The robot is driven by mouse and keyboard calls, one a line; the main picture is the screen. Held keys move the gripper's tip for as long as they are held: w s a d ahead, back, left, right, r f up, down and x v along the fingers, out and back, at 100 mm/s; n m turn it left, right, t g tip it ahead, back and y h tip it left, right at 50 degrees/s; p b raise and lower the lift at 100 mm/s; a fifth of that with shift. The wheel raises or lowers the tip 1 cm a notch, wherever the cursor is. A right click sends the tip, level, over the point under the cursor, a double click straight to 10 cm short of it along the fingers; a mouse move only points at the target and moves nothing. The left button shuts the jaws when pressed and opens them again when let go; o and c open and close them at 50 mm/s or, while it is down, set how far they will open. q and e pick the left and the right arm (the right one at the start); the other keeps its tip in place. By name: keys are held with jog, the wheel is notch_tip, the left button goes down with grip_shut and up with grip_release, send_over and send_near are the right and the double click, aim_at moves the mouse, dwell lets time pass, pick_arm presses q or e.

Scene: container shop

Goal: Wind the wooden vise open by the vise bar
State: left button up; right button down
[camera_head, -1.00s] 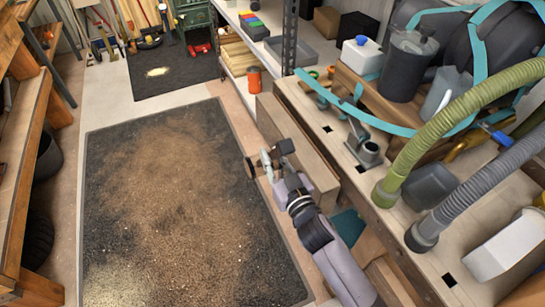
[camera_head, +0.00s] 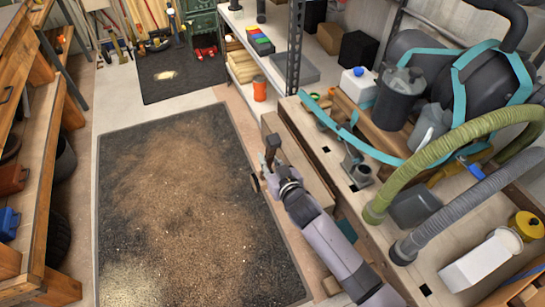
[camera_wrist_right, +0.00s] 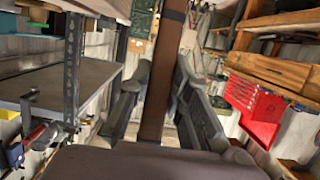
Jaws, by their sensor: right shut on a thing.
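The wooden vise (camera_head: 295,150) shows as a long brown jaw board along the left side of the workbench (camera_head: 330,150). My right gripper (camera_head: 271,170) is beside its outer face, over the gap next to the dark mat. In the right wrist view a brown vise bar (camera_wrist_right: 161,70) runs upright between the two grey fingers, and my right gripper (camera_wrist_right: 160,105) is shut on it. In the head view the dark brown end of the bar (camera_head: 273,147) sticks up past the fingers. The vise's screw is hidden. My left gripper is not in view.
Hoses (camera_head: 445,165), a white bottle (camera_head: 358,85) and a dark canister (camera_head: 400,95) crowd the workbench. A sandy dark mat (camera_head: 180,200) lies clear at the left.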

jog(key=w+p, duration=0.1)
jog(key=w+r+g+p, duration=0.1)
jog(key=w+a+p, duration=0.1)
jog(key=p, duration=0.1)
jog(key=shift+w+r+g+h, duration=0.15)
jog(key=shift+r+g+h, duration=0.15)
jog(key=shift+g+h, duration=0.1)
pick_arm(q)
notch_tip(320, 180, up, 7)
jog(key=p, duration=0.2)
pick_arm(e)
jog(key=shift+w+a+f+g, duration=0.1)
jog(key=shift+w+a+g, duration=0.1)
jog(key=shift+w+g, duration=0.35)
jog(key=shift+w+a+f+g, duration=0.15)
jog(key=shift+w+g, duration=0.1)
jog(key=shift+w, duration=0.55)
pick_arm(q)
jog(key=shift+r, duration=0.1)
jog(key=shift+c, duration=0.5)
pick_arm(e)
jog(key=shift+h, duration=0.3)
